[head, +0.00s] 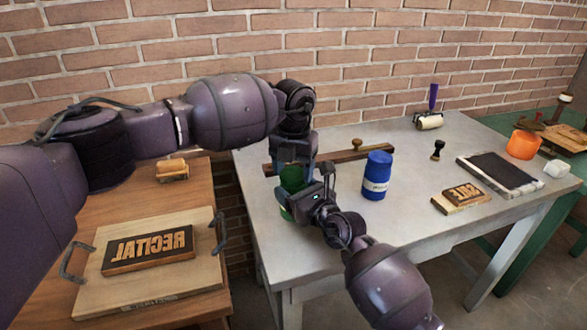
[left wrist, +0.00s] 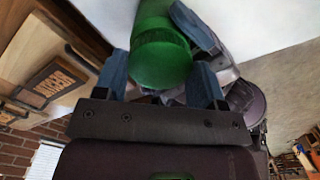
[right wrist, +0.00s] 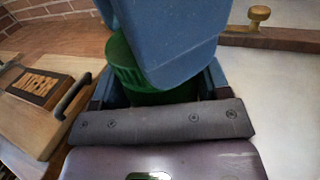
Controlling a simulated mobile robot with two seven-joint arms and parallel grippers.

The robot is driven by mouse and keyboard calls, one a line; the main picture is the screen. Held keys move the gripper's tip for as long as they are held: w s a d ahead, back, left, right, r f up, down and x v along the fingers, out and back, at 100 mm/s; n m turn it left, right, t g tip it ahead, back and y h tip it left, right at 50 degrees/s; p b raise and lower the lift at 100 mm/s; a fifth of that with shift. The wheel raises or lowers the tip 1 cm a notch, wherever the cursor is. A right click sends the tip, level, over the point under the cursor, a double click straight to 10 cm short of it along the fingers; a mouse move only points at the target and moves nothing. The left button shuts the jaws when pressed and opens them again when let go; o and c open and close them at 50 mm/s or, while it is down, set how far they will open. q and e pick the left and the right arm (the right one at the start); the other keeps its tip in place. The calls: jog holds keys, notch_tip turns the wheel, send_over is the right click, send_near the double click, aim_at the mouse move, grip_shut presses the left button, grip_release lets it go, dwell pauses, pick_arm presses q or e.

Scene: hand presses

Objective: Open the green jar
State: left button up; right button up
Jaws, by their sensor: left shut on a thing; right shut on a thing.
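The green jar (head: 290,178) stands near the left end of the grey table, largely hidden by my grippers. My left gripper (head: 293,160) reaches down on its upper part from above. In the left wrist view its blue fingers lie on both sides of the round green lid (left wrist: 160,62). My right gripper (head: 302,196) is shut on the jar lower down, from the front right. In the right wrist view the jar's green body (right wrist: 165,95) lies between its fingers, partly behind a blue finger of my left gripper. I cannot tell whether the lid is loose.
A blue jar (head: 377,175) stands close to the right of my right gripper. A wooden bar with a brass knob (head: 335,157) lies behind. A brayer (head: 429,121), stamp (head: 438,149) and ink slab (head: 500,174) lie further right.

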pick_arm(q)
jog(key=n, duration=1.7)
jog(key=shift+r, duration=0.85)
jog(key=shift+r, duration=0.3)
